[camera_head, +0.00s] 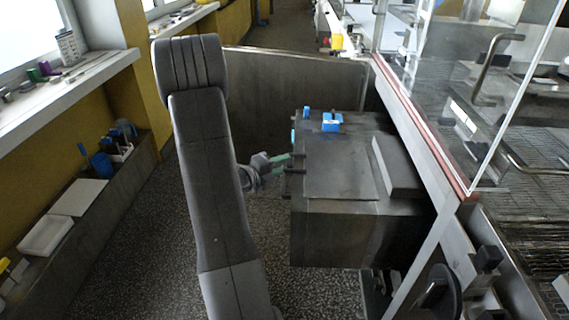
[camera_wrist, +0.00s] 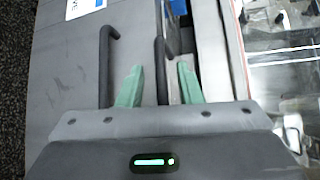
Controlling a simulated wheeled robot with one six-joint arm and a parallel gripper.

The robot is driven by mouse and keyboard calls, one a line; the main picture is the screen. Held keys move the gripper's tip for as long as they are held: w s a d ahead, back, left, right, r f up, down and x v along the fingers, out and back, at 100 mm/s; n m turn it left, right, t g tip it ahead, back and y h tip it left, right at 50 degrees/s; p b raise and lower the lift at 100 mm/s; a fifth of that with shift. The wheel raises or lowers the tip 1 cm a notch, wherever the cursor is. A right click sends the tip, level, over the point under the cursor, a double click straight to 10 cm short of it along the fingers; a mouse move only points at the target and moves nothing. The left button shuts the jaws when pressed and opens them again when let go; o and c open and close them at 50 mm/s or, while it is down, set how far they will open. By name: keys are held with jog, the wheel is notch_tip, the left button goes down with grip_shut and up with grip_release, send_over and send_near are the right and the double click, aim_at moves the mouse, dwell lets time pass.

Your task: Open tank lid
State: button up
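The tank (camera_head: 340,235) is a dark grey metal box right of my arm in the head view. Its flat lid (camera_head: 340,165) lies level on top and looks closed. My gripper (camera_head: 286,162) is at the tank's left edge, beside short dark handle bars. In the wrist view my gripper (camera_wrist: 158,68) has its two green fingers apart. One dark handle bar (camera_wrist: 161,75) runs between them, with a gap to each finger. A second bent bar (camera_wrist: 106,70) lies outside the left finger. I cannot tell whether the bar's depth matches the fingertips.
A blue fitting (camera_head: 332,122) sits at the back of the tank top. A grey block (camera_head: 397,165) lies at the lid's right. A glass-panelled machine frame (camera_head: 430,145) stands close on the right. A ledge with tools (camera_head: 85,190) is on the left; speckled floor lies between.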

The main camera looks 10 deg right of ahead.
jog(key=shift+w+d, duration=0.65)
jog(key=shift+d, duration=0.15)
jog(key=shift+c, duration=0.4)
grip_shut()
